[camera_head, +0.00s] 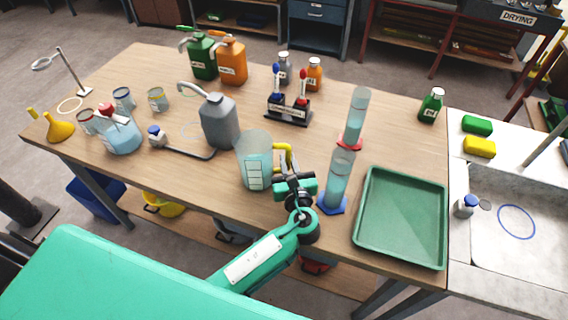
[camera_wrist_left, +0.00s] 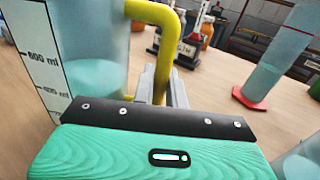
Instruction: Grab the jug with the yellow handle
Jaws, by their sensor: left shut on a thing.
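The jug (camera_head: 255,160) is a clear, bluish beaker with a white scale label and a yellow handle (camera_head: 284,152) on its right side. It stands upright on the wooden table. My left gripper (camera_head: 289,178) is at the lower part of the yellow handle, shut on it. In the left wrist view the jug (camera_wrist_left: 88,50) is at the left, and its yellow handle (camera_wrist_left: 172,30) runs down to the grey fingers (camera_wrist_left: 160,85). The exact finger contact is partly hidden behind the gripper body. My right gripper is not in view.
A measuring cylinder with a blue base (camera_head: 338,180) stands close right of my left gripper. Another with a red base (camera_head: 356,115) is behind it. A green tray (camera_head: 361,220) lies further right. A grey jerrycan (camera_head: 220,122) stands just left of the jug.

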